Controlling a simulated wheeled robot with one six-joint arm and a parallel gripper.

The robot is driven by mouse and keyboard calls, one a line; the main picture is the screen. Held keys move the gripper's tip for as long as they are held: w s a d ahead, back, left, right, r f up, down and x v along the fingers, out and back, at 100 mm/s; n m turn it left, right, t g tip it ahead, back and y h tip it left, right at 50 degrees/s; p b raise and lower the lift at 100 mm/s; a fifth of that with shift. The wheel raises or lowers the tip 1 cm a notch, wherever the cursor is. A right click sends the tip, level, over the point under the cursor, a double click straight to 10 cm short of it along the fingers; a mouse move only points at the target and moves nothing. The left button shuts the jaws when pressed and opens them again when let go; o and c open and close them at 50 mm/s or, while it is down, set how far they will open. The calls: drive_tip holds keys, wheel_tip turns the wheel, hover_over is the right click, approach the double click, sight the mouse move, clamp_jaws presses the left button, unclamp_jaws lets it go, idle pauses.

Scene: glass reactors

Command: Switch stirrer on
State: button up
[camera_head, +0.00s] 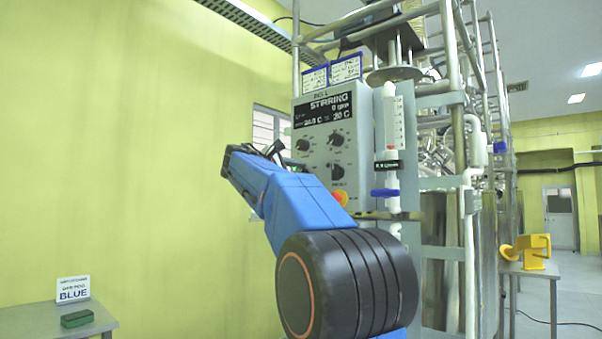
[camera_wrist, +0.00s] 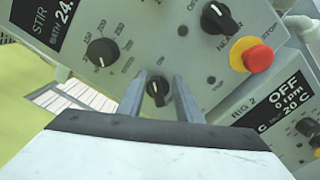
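Whether the fingertips touch the panel is unclear. In the head view my gripper (camera_head: 262,152) is at the box's lower left and hides that knob.
Larger dials (camera_wrist: 102,52) and (camera_wrist: 219,18) and a red stop button (camera_wrist: 257,58) on yellow are close by. A second panel (camera_wrist: 283,115), "RIG 2", reads OFF, 0 rpm. Glassware and metal framing (camera_head: 467,200) stand right. A low table (camera_head: 35,322) stands left.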

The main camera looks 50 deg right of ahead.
drive_tip(key=shift+s, duration=0.1)
drive_tip(key=s+a, duration=0.1)
drive_tip(key=a, duration=1.6)
drive_tip(key=shift+s+a, duration=0.15)
drive_tip(key=shift+a, duration=0.05)
drive_tip(key=w+d+f+n, duration=0.1)
drive_tip(key=w+d+n, duration=0.2)
drive_tip(key=d, duration=1.3)
drive_tip(key=shift+w+d+n, duration=0.2)
drive_tip(key=shift+n, duration=0.3)
